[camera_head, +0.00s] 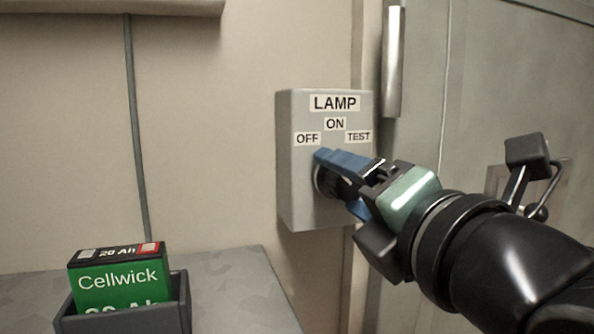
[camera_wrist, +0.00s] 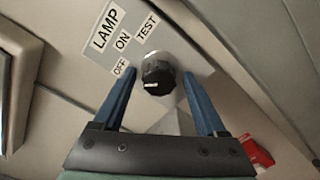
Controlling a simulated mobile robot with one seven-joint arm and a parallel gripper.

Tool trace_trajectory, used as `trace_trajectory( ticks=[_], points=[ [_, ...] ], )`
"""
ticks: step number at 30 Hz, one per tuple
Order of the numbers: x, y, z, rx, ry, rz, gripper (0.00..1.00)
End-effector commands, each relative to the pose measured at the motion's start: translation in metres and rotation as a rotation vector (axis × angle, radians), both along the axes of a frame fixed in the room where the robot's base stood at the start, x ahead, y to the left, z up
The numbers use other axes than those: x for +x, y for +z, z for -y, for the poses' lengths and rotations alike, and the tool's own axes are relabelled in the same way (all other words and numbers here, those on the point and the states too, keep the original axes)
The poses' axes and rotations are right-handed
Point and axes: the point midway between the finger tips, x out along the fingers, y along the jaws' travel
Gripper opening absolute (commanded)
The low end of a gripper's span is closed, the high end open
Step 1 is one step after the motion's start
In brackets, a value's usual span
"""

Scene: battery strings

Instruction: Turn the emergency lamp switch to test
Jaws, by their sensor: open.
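The grey lamp switch box (camera_head: 297,185) is on the wall, labelled LAMP, with OFF at left, ON at top and TEST at right. In the wrist view, its round black knob (camera_wrist: 158,72) has a short white mark on its face; I cannot tell which label it points to. My gripper (camera_head: 338,184) is at the box front, its blue fingers open. In the wrist view, the gripper (camera_wrist: 159,77) has one finger on each side of the knob, with gaps visible. In the head view the gripper mostly hides the knob.
A green Cellwick battery (camera_head: 118,285) stands in a dark holder (camera_head: 180,305) on a grey surface (camera_head: 235,290) at lower left. A vertical metal handle (camera_head: 393,62) is on the grey door or panel right of the box. A red item (camera_wrist: 257,152) shows in the wrist view.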

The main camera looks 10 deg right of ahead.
Motion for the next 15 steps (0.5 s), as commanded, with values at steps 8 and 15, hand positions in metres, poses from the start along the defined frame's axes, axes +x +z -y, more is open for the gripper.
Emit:
trace_trajectory(
  ticks=[8,15],
  points=[
    [-0.0022,0.0004,0.0036,0.0,-0.002,0.001,0.74],
    [-0.0021,0.0003,0.0034,0.0,-0.002,0.001,0.63]
  ],
)
